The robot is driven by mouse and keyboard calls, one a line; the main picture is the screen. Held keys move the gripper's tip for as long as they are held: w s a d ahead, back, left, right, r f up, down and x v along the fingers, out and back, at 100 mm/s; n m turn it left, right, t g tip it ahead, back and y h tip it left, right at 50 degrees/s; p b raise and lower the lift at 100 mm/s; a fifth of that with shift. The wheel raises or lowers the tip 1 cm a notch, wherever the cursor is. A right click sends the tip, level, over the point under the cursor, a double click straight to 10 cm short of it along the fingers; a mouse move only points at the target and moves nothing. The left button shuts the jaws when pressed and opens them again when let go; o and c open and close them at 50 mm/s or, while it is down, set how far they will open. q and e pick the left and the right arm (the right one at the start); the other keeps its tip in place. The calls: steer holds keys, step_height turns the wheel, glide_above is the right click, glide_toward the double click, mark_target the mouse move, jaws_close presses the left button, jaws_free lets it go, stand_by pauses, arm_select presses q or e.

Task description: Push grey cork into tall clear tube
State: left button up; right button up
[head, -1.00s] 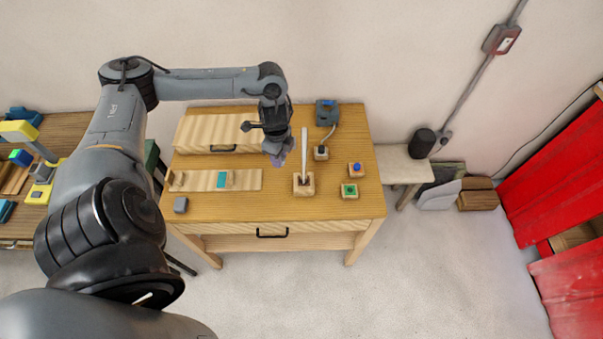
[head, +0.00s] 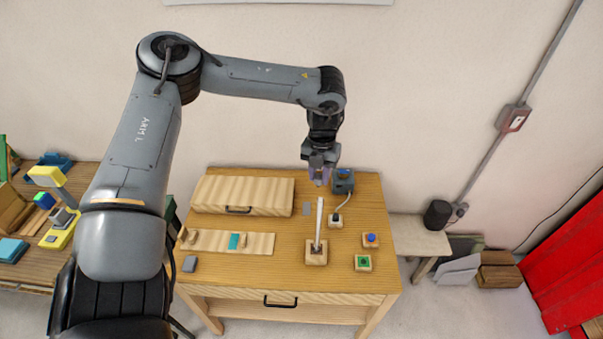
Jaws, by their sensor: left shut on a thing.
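The tall clear tube (head: 319,222) stands upright in a wooden block (head: 316,258) on the right half of the table, with something dark at its foot. My left gripper (head: 321,182) points down just above the tube's top end. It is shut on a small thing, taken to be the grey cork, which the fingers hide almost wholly. I cannot tell whether it touches the tube's mouth. My right gripper is not in view.
A blue-topped block (head: 371,240) and a green-topped block (head: 362,262) stand right of the tube. A small corked holder (head: 336,220) and a dark device (head: 343,183) are behind. A lidded wooden box (head: 243,193), a wooden rack (head: 210,241) and a grey block (head: 190,264) lie left.

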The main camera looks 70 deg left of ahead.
arm_select(q)
steer(key=shift+w+d+f+m, duration=0.15)
steer(key=shift+w+d+m, duration=0.1)
steer(key=shift+d+m, duration=0.2)
steer(key=shift+f, duration=0.2)
steer(key=shift+f+b, duration=1.5)
steer(key=shift+f, duration=1)
steer(key=shift+b, duration=0.4)
steer(key=shift+d, duration=0.1)
steer(key=shift+f+b, duration=0.6)
steer(key=shift+b, duration=0.2)
